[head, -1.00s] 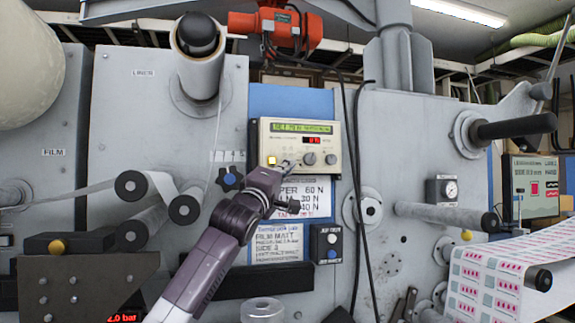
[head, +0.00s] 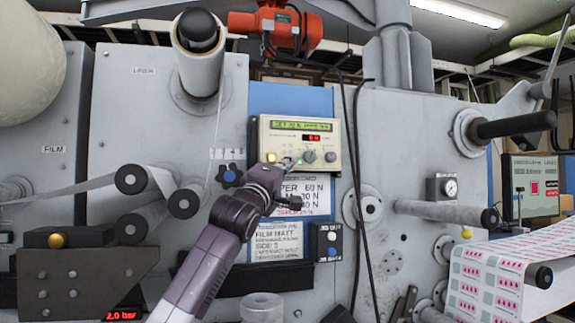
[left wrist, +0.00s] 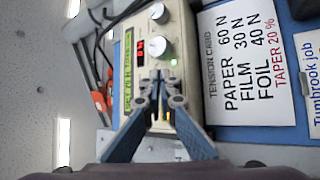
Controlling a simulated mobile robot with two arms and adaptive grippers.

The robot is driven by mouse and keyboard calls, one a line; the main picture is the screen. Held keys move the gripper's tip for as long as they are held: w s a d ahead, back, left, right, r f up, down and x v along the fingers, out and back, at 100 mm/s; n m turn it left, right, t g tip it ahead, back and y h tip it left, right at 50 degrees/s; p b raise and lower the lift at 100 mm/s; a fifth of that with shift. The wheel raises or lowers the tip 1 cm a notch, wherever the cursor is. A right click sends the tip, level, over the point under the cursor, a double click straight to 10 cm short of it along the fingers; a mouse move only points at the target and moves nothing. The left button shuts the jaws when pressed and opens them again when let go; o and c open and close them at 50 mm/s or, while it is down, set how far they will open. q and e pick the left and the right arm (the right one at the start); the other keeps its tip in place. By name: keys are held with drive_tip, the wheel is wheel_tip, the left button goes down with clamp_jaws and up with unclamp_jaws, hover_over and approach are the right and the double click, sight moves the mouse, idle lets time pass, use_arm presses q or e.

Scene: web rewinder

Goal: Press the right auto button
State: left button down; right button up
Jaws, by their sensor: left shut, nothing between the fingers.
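The cream control panel (head: 332,138) is on the machine's front, with a green text display (head: 301,126), a red number display and two grey knobs. A lit yellow button (head: 271,157) is at its lower left. My left gripper (head: 289,163) is shut and empty at the panel's lower edge, between that button and the knobs. My right gripper is not in view.
A tension card (left wrist: 243,62) and a job sheet (head: 277,241) are below the panel. A small black box with two buttons (head: 327,241) is at lower right. Black cables (head: 357,170) hang right of the panel. Rollers (head: 150,195) jut out at left.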

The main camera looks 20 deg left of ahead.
use_arm(q)
drive_tip(key=s+d+b, duration=0.2)
drive_tip(key=s+b, duration=0.1)
drive_tip(key=s+d+b, duration=0.1)
drive_tip(key=s+b, duration=0.1)
drive_tip(key=shift+d, duration=0.15)
idle(0.7)
